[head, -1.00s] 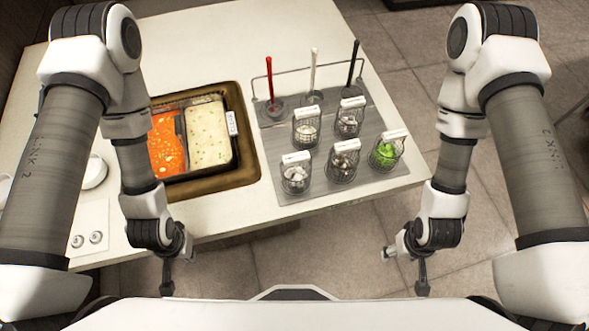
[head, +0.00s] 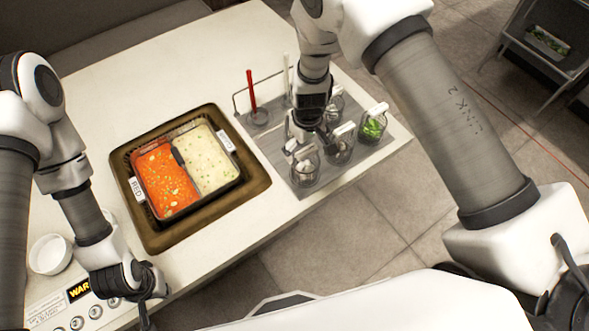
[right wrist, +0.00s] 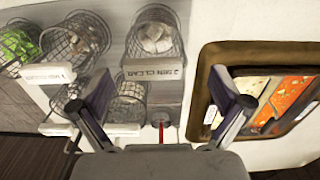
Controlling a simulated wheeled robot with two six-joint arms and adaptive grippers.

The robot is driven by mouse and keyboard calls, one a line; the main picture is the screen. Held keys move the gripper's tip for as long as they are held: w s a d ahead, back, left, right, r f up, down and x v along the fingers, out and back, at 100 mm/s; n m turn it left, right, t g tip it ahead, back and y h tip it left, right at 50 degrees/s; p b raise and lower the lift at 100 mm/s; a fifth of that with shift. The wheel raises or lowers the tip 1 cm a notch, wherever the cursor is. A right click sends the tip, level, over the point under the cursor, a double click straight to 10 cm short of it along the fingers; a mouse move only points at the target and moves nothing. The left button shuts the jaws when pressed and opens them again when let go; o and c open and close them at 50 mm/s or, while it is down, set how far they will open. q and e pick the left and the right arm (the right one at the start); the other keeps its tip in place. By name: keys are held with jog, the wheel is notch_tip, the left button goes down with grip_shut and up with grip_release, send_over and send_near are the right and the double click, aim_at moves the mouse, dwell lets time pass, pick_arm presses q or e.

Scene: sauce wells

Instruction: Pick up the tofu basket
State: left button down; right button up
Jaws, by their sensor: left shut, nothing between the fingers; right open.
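Several wire baskets stand on the grey tray (head: 378,146). The front-left basket (head: 305,172) holds pale whitish lumps; I cannot tell for sure that they are tofu. It also shows in the right wrist view (right wrist: 155,45), with its white labelled handle (right wrist: 152,73) between and beyond my fingers. My right gripper (head: 303,132) is open and empty, above the tray just behind that basket; its fingers also show in the right wrist view (right wrist: 161,84). The back-left basket is mostly hidden by my right arm. My left gripper (head: 144,314) is shut and empty at the counter's front edge.
A middle basket (head: 338,153) and a basket of green food (head: 373,128) stand close to the right. A divided pot (head: 242,180) with red and white broth is to the left. A red-handled tool (head: 251,90) stands behind. White bowls (head: 50,255) sit at far left.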

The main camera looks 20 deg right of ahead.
aim_at(306, 161)
jog(key=f+b, duration=0.2)
jog(key=d+f+b, duration=0.1)
jog(key=shift+w+f, duration=0.25)
jog(key=shift+f, duration=0.05)
jog(key=f+b, duration=0.2)
jog(key=b, duration=0.1)
jog(key=f+b, duration=0.1)
jog(key=shift+w+a+f, duration=0.3)
jog(key=shift+a+f, duration=0.1)
jog(key=shift+f+b, duration=0.3)
jog(key=shift+b, duration=0.2)
jog(key=shift+w+d+r, duration=0.1)
jog(key=shift+d, duration=0.1)
jog(key=shift+r, duration=0.1)
jog(key=c, duration=1.1)
